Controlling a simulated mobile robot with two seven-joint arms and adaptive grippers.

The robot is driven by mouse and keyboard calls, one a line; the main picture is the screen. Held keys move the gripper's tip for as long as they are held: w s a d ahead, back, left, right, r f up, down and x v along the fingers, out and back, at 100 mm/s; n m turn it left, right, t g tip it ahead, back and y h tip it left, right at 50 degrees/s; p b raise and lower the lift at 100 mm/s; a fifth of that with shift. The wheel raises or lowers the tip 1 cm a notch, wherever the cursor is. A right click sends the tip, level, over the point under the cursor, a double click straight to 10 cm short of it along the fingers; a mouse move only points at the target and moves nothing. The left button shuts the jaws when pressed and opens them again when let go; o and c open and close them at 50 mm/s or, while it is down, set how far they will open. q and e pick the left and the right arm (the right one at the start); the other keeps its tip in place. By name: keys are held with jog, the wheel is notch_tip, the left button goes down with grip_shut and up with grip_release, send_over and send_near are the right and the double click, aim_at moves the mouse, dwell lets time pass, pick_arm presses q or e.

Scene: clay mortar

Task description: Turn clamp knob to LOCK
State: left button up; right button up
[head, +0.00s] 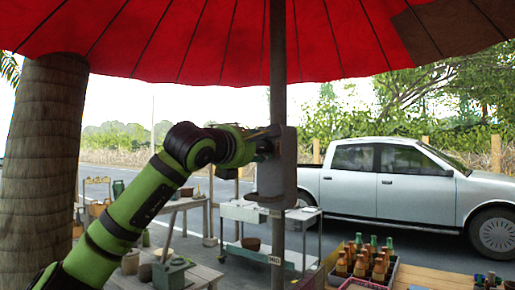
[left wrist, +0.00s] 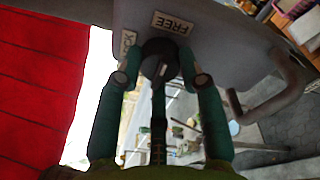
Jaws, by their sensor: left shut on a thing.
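A grey clamp housing (head: 277,178) sits around the umbrella pole (head: 278,60) in the head view. In the left wrist view the clamp housing (left wrist: 222,45) fills the top. It bears a FREE label (left wrist: 172,22) and, to its left, a smaller label (left wrist: 128,42) that looks like LOCK. The dark round clamp knob (left wrist: 158,58) lies below and between these labels. My left gripper (left wrist: 160,72) is shut on the knob, one finger on each side; in the head view the gripper (head: 267,143) meets the housing. Which label the knob points to is hard to tell. My right gripper is not in view.
A grey bent handle (left wrist: 270,98) sticks out of the housing right of my fingers. The red umbrella canopy (head: 200,40) hangs above. A crate of bottles (head: 362,265) and a white table (head: 245,213) stand below; a silver pickup (head: 400,185) is behind.

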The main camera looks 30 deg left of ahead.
pick_arm(q)
jog(key=shift+d+n, duration=0.1)
jog(key=shift+n, duration=0.2)
jog(key=n+b, duration=0.1)
jog(key=n, duration=0.1)
jog(key=shift+n+b, duration=0.3)
jog(key=n, duration=0.4)
jog(key=shift+r+g+b, duration=0.25)
jog(key=shift+g+b, duration=0.15)
jog(key=n, duration=0.2)
jog(key=n+h, duration=0.1)
jog(key=n, duration=0.2)
jog(key=shift+a+r, duration=0.1)
jog(key=shift+a, duration=0.1)
jog(key=n, duration=0.4)
jog(key=shift+a+g+h+b, duration=0.1)
jog(key=shift+g+h+b, duration=0.2)
jog(key=shift+h+b, duration=0.1)
jog(key=shift+n, duration=0.4)
jog(key=o, duration=1.1)
jog(key=shift+o, duration=0.2)
jog(key=shift+a, duration=0.1)
